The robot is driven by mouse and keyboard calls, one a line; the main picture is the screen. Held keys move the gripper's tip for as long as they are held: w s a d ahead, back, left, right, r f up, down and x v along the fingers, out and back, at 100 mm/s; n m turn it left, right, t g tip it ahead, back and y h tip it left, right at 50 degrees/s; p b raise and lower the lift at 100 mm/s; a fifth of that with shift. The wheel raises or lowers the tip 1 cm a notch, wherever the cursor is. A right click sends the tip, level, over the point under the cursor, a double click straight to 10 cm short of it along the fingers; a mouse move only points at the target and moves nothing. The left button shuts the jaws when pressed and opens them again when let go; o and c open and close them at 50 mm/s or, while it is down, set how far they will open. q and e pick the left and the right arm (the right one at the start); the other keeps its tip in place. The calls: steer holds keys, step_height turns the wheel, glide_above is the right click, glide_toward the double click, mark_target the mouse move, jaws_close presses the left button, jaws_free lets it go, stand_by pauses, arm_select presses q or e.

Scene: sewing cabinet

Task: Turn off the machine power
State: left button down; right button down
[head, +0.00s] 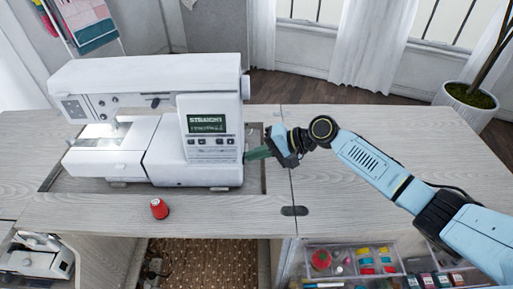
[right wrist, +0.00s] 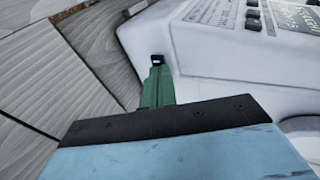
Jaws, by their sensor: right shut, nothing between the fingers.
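The white sewing machine (head: 165,120) stands in the recess of the grey wooden cabinet. Its green display (head: 207,124) is lit and reads "STRAIGHT", and the lamp by the needle glows. My right gripper (head: 248,156) is shut and empty, with its green fingers at the lower right side of the machine. In the right wrist view the fingertips (right wrist: 157,66) are at a small black power switch (right wrist: 157,58) on the machine's side. I cannot tell whether they touch it. My left gripper is not in view.
A red thread spool (head: 159,209) stands on the tabletop (head: 225,218) in front of the machine. An open drawer with sewing supplies (head: 380,262) is at the lower right. A potted plant (head: 468,98) stands behind the cabinet at right.

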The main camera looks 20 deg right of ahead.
steer(key=shift+s+a+f, duration=0.25)
steer(key=shift+s, duration=0.1)
